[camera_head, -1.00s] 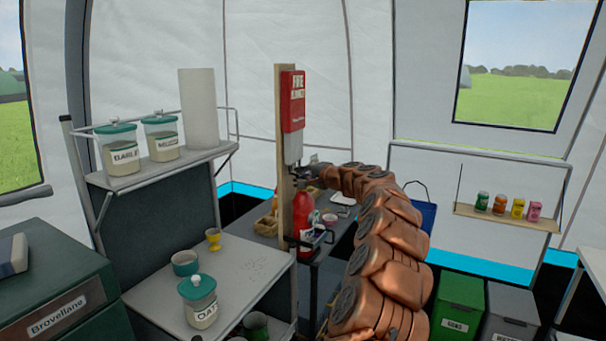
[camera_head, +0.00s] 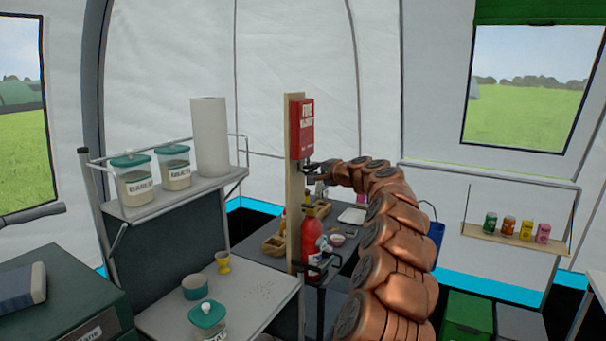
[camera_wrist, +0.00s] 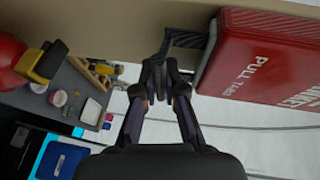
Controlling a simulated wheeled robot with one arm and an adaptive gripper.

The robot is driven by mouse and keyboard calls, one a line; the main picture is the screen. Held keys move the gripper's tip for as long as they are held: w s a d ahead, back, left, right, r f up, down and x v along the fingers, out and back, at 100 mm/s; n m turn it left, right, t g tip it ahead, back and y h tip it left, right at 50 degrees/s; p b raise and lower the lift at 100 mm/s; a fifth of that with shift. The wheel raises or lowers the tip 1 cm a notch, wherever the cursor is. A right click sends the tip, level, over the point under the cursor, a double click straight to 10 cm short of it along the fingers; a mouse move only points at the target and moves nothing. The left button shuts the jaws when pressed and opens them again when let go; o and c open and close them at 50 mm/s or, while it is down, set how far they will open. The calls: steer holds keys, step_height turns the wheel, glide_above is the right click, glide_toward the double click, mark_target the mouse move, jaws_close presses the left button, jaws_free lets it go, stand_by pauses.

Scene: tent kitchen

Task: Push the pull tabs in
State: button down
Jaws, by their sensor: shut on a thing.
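The red fire blanket case (camera_head: 301,128) hangs upright on a wooden post (camera_head: 294,190). In the wrist view, the red case (camera_wrist: 265,60) fills the right side, with "PULL Tabs" lettering. A dark, striped pull tab (camera_wrist: 188,39) sticks out from its lower end. My gripper (camera_head: 311,171) is just below the case in the head view. In the wrist view, my gripper (camera_wrist: 166,68) is shut on the dark pull tab, close to the case. The fingers hide part of it, so I cannot tell one tab from two.
A red fire extinguisher (camera_head: 311,240) stands in a bracket below the case. Behind it is a grey table (camera_head: 262,245) with a white tray (camera_head: 353,215) and small items. A shelf (camera_head: 175,197) with jars and a paper roll (camera_head: 210,138) is to the left.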

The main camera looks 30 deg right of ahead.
steer(key=shift+r, duration=0.4)
steer(key=c, duration=1.5)
jaws_free()
steer(key=shift+f, duration=0.15)
steer(key=shift+s, duration=0.15)
steer(key=shift+s, duration=0.15)
steer(key=shift+v, duration=5.75)
